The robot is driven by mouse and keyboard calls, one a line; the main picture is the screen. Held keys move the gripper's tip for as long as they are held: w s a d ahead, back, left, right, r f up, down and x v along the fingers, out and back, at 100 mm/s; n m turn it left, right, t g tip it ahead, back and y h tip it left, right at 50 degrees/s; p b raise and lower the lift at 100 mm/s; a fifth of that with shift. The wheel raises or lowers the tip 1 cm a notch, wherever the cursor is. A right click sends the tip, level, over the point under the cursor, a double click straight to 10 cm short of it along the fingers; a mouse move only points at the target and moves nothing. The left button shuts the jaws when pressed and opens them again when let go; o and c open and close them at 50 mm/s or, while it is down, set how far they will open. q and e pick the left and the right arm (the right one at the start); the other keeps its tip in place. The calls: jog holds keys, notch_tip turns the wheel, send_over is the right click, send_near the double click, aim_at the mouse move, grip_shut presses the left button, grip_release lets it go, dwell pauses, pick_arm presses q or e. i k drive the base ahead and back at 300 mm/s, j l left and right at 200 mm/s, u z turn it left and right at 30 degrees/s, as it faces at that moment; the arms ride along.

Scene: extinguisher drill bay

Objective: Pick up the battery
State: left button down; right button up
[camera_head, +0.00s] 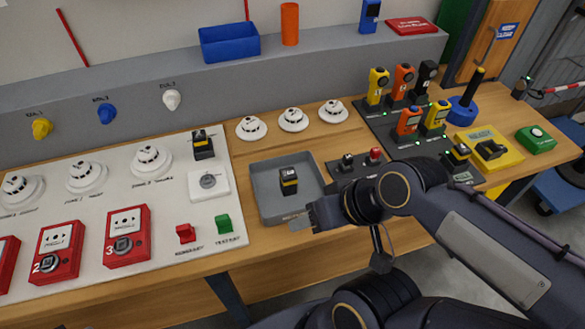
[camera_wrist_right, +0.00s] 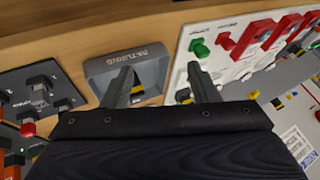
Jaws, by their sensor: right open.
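A black battery with a yellow band (camera_head: 289,181) stands in the grey tray (camera_head: 262,208) on the bench. My right gripper (camera_head: 298,222) is at the tray's near edge, close to the battery but apart from it. In the right wrist view the gripper (camera_wrist_right: 160,82) is open, with nothing held between its fingers. The tray (camera_wrist_right: 155,69) shows beyond the fingers, and the battery (camera_wrist_right: 138,92) is partly hidden behind the left finger. Similar black and yellow blocks sit on the white panel (camera_head: 203,145) and at the right (camera_head: 457,155). My left gripper is not in view.
Left of the tray is a white panel (camera_head: 110,205) with detectors, red call boxes and switches. To the right are a small dark switch plate (camera_head: 361,164), handheld devices on dark stands (camera_head: 383,115) and a yellow box (camera_head: 489,148). A blue bin (camera_head: 229,45) stands on the ledge.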

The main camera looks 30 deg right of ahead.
aim_at(459, 152)
jog(key=z, duration=2.35)
